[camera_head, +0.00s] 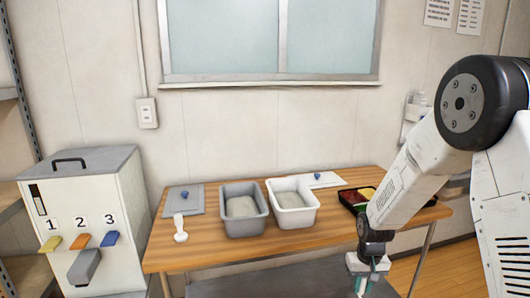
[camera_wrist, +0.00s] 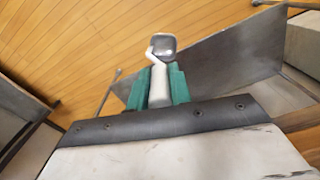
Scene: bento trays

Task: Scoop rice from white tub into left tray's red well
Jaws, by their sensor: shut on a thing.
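The white tub (camera_head: 309,222) stands on the wooden table with pale rice (camera_head: 291,200) inside. A black tray (camera_head: 349,207) with a red well (camera_head: 369,193) and a yellow part lies at the table's right side, partly hidden behind my arm. My gripper (camera_head: 368,282) is low at the front right of the table, and its tips are hard to make out in the head view. In the wrist view my gripper's green fingers (camera_wrist: 160,78) are shut on a scoop (camera_wrist: 163,44) with a pale handle and a greyish bowl. I cannot tell whether the bowl holds anything.
A grey tub (camera_head: 246,229) with rice stands left of the white tub. A grey lid (camera_head: 183,203), a white lid (camera_head: 324,180) and a white upright utensil (camera_head: 180,230) are on the table. A numbered dispenser (camera_head: 88,200) stands at the left. The table's front middle is clear.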

